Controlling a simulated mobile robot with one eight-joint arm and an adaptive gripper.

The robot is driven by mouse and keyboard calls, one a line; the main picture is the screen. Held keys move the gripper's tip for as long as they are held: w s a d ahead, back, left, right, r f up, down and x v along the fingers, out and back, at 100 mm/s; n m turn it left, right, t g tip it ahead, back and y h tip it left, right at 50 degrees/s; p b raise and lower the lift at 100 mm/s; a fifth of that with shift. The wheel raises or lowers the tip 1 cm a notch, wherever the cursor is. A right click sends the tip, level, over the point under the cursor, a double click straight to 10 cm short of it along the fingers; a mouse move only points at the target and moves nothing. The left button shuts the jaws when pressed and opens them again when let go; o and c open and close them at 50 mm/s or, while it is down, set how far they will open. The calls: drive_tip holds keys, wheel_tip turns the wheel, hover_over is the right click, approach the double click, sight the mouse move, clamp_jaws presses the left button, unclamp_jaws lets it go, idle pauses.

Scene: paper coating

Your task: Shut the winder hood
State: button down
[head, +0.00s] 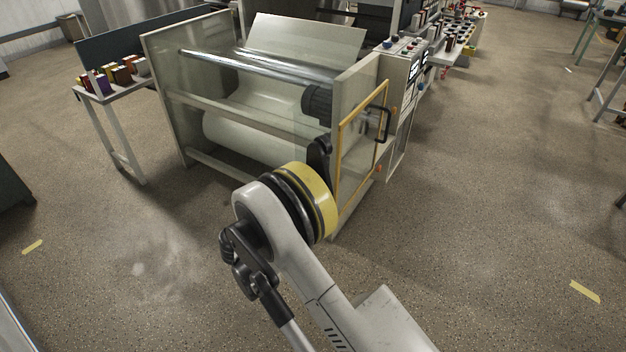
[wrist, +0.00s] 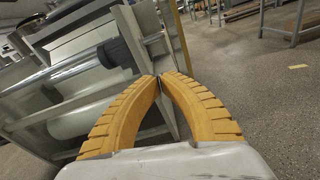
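The winder machine stands ahead, with its paper roll (head: 255,138) low between two side plates. A clear panel in a yellow frame (head: 343,165), which I take for the winder hood, stands at its right end. It carries a black handle (head: 385,125). I cannot tell how far the panel is open. A yellow strip of what looks like this frame (wrist: 181,38) shows in the wrist view. My gripper (wrist: 159,77) has its two orange fingers brought together at the tips, with nothing seen between them. In the head view my wrist hides the fingers.
A control panel (head: 405,68) is beside the machine's right end. A small table (head: 106,95) with colored boxes stands at the left. The floor (head: 480,220) right of the machine is clear, with yellow tape marks.

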wheel_tip(320, 180, down, 4)
drive_tip(key=s+a+n+t, duration=0.1)
drive_tip(key=s+a+n, duration=0.1)
drive_tip(key=b+x, duration=0.5)
drive_tip(key=x, duration=0.8)
drive_tip(key=shift+w+r+h, duration=0.3)
drive_tip(key=shift+w+r, duration=0.1)
drive_tip(key=shift+r, duration=0.05)
drive_tip(key=shift+d, duration=0.1)
